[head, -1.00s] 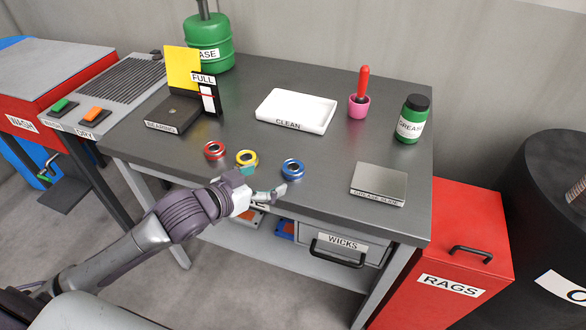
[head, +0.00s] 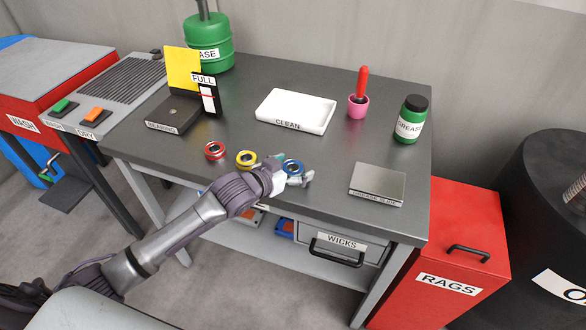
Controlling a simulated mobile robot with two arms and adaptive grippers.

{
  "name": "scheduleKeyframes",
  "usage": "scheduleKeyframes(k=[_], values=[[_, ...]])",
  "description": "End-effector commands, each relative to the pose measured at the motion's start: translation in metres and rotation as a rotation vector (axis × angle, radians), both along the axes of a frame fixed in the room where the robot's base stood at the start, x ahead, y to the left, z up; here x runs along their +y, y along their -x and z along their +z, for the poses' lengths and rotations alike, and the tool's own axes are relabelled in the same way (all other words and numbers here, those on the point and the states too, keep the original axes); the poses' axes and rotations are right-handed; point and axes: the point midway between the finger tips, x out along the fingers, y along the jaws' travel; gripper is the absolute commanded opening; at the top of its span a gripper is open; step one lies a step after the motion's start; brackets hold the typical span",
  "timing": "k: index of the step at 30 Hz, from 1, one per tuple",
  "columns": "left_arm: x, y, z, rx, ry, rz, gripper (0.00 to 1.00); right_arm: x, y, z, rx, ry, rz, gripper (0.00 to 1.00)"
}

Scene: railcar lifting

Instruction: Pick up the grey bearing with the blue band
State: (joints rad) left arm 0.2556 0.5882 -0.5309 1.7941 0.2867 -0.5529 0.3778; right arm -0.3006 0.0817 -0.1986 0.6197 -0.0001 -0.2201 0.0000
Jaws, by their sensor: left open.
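The grey bearing with the blue band (head: 293,166) lies on the table (head: 330,149), near its front edge, right of the yellow-banded bearing. My left gripper (head: 294,178) is open at the bearing's near side and covers part of it. I cannot tell whether the fingers touch it or straddle it. My right gripper is not in view.
A yellow-banded bearing (head: 246,159) sits close left of my gripper, with a red-banded one (head: 215,151) beyond it. A grease slab (head: 378,184) lies to the right. Behind are a white CLEAN tray (head: 296,110), a pink pot (head: 357,105) and a grease jar (head: 411,120).

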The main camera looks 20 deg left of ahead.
Motion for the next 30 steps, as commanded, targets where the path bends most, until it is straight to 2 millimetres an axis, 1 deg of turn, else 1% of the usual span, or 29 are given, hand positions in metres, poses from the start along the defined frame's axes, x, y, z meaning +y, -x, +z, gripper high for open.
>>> scheduleKeyframes(k=[3, 4, 14, 15, 18, 26, 30], values=[[0.0, 0.0, 0.0, 0.0, 0.0, 0.0, 0.87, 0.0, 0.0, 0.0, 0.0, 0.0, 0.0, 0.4], [0.0, 0.0, 0.0, 0.0, 0.0, 0.0, 0.85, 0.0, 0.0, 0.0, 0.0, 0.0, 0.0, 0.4], [0.0, 0.001, 0.0, 0.001, 0.0, 0.0, 0.3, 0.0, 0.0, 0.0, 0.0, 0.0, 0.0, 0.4], [0.0, 0.001, 0.0, 0.001, 0.0, 0.0, 0.24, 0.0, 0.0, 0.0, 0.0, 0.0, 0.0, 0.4], [0.0, 0.0, 0.001, -0.002, 0.001, 0.0, 0.1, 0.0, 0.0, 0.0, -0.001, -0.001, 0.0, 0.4], [0.0, 0.0, 0.002, -0.002, 0.001, 0.0, 0.09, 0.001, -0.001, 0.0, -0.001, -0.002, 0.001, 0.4], [0.0, 0.0, 0.011, -0.004, 0.002, -0.001, 0.09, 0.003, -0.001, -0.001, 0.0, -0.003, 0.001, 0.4]])
